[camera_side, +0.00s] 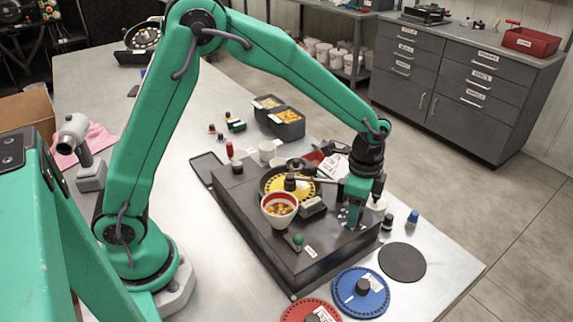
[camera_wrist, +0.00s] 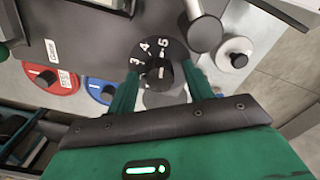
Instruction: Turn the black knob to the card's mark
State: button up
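The black knob (camera_wrist: 158,74) sits on a black dial with white numerals, including 3 and 4, in the wrist view. My gripper (camera_wrist: 162,76) points at it with one green finger on each side and visible gaps to the knob, so it is open. In the side view my gripper (camera_side: 352,217) is low over the right end of the dark machine box (camera_side: 262,240), hiding the knob; some white dial marks show around it. A white card (camera_side: 334,166) lies behind the box's far edge; its print is too small to read.
A blue disc (camera_side: 361,292), a red disc (camera_side: 311,311) and a black disc (camera_side: 402,262) lie in front. Small bottles (camera_side: 412,217) stand at right.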

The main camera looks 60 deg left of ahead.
jog(key=shift+r, duration=3.9)
jog(key=shift+s+a+r+n, duration=0.25)
jog(key=shift+a+r+n, duration=0.1)
jog(key=shift+r, duration=0.1)
jog(key=s+a+r+n+t, duration=0.2)
jog(key=s+a+r+n, duration=0.2)
jog(key=s, duration=0.6)
jog(key=s+a+r+n+t, duration=0.3)
jog(key=s+a+r+n, duration=0.1)
jog(key=s+a+n, duration=0.3)
jog(key=shift+s+a+t, duration=0.3)
jog(key=shift+s+a, duration=0.65)
jog(key=shift+s, duration=0.6)
